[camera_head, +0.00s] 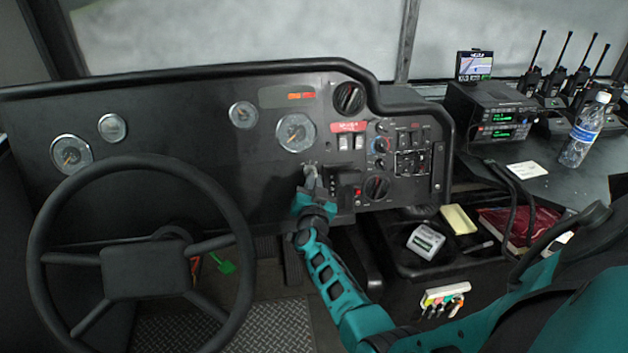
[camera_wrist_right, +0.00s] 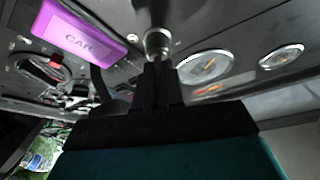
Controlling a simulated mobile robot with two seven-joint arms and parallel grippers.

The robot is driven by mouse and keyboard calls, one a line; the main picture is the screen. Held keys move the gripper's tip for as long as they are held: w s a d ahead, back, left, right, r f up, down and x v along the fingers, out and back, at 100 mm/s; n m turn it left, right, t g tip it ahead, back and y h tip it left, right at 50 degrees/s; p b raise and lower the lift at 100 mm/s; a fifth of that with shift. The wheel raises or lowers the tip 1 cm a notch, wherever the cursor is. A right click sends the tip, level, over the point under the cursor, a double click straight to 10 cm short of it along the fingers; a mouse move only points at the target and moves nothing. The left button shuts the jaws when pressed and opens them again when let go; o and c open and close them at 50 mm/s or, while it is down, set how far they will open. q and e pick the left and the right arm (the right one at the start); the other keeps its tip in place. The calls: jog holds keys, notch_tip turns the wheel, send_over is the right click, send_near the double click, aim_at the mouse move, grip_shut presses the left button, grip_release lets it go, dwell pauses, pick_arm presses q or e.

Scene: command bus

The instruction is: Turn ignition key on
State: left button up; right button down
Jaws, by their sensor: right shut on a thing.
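My right gripper (camera_head: 311,184) reaches up to the dashboard (camera_head: 200,130), at the ignition area below the large round gauge. Its fingers are shut on the ignition key, which they mostly hide in the head view. In the right wrist view the closed fingers (camera_wrist_right: 158,75) meet a round metal ignition switch (camera_wrist_right: 157,40) on the panel. The key's turn position cannot be told. My left gripper is not in view.
The steering wheel (camera_head: 240,250) stands left of my right arm. A black lever housing (camera_head: 344,186) sits just right of the gripper, with knobs and switches beyond. A console (camera_head: 400,255) holds small items. A radio (camera_head: 495,120) and a bottle (camera_head: 582,135) stand at right.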

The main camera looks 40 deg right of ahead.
jog(key=shift+w+r+m+g+h+p, duration=0.15)
jog(key=shift+r+m+g+h, duration=0.1)
jog(key=shift+m, duration=0.4)
jog(key=shift+r+m+g+h+p, duration=0.15)
jog(key=shift+m+h, duration=0.1)
jog(key=shift+m, duration=0.4)
jog(key=shift+d, duration=0.1)
jog(key=c, duration=1.4)
grip_release()
jog(key=shift+o, duration=0.8)
jog(key=shift+f, duration=0.15)
jog(key=shift+f, duration=0.15)
